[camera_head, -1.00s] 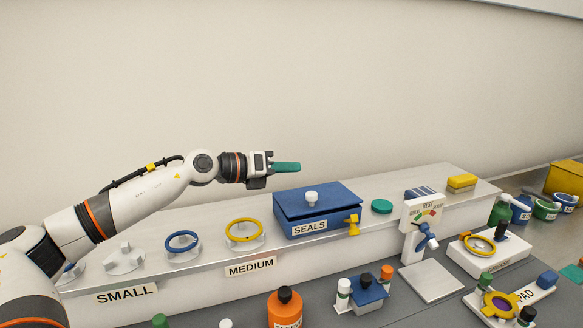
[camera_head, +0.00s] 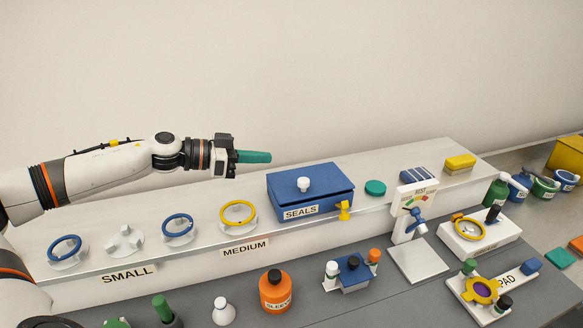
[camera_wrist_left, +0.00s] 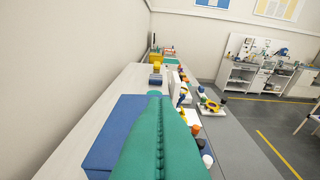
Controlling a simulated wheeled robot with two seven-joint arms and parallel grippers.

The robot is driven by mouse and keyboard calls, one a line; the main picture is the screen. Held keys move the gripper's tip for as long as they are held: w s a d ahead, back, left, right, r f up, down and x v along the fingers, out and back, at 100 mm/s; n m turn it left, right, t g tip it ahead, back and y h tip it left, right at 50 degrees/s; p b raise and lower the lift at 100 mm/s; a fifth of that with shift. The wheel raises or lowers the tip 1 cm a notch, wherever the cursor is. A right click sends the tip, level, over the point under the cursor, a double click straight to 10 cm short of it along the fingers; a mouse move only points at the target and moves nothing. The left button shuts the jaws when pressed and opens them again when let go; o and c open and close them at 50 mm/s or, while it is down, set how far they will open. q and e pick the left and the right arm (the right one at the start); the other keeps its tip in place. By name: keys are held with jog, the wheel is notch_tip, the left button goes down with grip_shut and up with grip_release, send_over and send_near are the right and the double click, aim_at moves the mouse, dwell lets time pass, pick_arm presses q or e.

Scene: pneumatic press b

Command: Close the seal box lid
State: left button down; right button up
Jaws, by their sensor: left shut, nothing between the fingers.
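The blue seal box (camera_head: 330,206), labelled SEALS, sits on the raised grey shelf. Its blue lid (camera_head: 325,182) with a white knob (camera_head: 304,184) lies over the top. A thin dark line shows under the lid's edge; I cannot tell whether it is fully seated. A yellow latch (camera_head: 344,210) is at the box's front. My left gripper (camera_head: 255,157) has green fingers, shut and empty, pointing right, behind and left of the lid, apart from it. In the left wrist view the fingers (camera_wrist_left: 160,145) hide part of the blue box (camera_wrist_left: 103,140). My right gripper is not in view.
Left of the box stand a yellow ring (camera_head: 238,212) and blue rings (camera_head: 178,227) on holders. A green disc (camera_head: 375,187) and a yellow block (camera_head: 460,162) are to the right. An orange bottle (camera_head: 274,290) stands on the lower bench. The wall is behind.

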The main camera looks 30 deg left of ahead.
pick_arm(q)
jog(key=p, duration=0.3)
send_over(293, 192)
jog(key=shift+a+f, duration=0.25)
jog(key=shift+f, duration=0.45)
jog(key=f, duration=0.3)
jog(key=shift+w+d, duration=0.15)
jog(key=shift+d, duration=0.1)
jog(key=shift+f, duration=0.8)
